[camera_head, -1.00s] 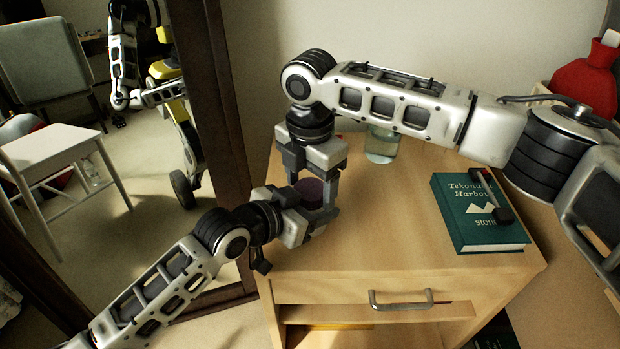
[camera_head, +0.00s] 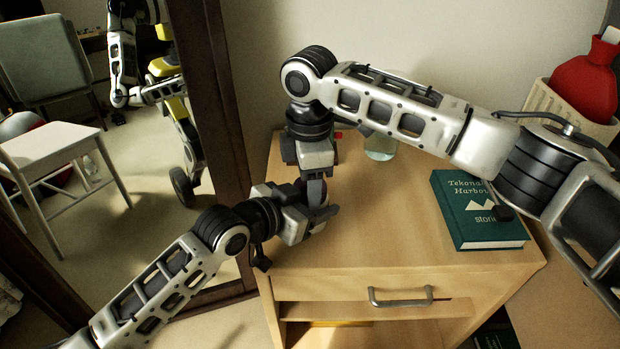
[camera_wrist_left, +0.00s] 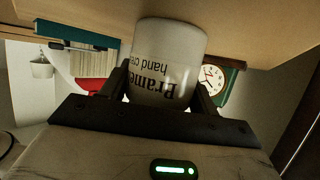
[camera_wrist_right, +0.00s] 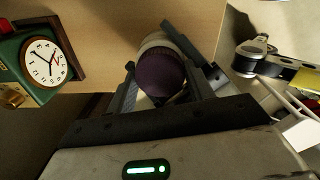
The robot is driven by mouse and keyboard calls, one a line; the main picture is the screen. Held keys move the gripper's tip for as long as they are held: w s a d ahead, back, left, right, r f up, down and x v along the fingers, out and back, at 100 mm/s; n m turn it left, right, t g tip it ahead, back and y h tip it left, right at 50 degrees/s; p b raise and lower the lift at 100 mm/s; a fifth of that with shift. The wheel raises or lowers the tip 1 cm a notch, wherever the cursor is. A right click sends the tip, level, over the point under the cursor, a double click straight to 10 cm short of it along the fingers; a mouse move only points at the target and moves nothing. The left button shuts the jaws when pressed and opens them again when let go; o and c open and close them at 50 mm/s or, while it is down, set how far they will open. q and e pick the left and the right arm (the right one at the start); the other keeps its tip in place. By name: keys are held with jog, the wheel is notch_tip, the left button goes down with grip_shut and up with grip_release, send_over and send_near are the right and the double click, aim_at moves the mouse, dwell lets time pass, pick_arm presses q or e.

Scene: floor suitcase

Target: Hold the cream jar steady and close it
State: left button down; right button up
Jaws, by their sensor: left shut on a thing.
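The cream jar (camera_wrist_left: 168,55) is a white jar with dark "hand cre…" lettering, upside down in the left wrist view. My left gripper (camera_head: 318,211) is shut around its sides, above the left part of the cabinet top. A dark purple lid (camera_wrist_right: 160,76) shows in the right wrist view at the jar's end, with the pale jar body behind it. How far the lid is turned on cannot be told. My right gripper (camera_wrist_right: 160,68) points down over the jar, its fingers open on either side of the lid. In the head view the grippers mostly hide the jar.
A glass jar (camera_head: 380,145) stands behind my right forearm. A teal book (camera_head: 476,215) lies at the right of the wooden cabinet top (camera_head: 400,255). A green clock (camera_wrist_right: 45,62) is near the jar. A mirror frame (camera_head: 215,110) stands close on the left.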

jog(key=o, duration=0.3)
jog(key=shift+o, duration=0.2)
jog(key=shift+r, duration=2.25)
jog(key=shift+c, duration=0.3)
jog(key=n, duration=0.1)
jog(key=r+n, duration=0.1)
jog(key=shift+r+n, duration=0.25)
jog(key=shift+n, duration=0.05)
notch_tip(320, 180, up, 2)
jog(key=n, duration=0.4)
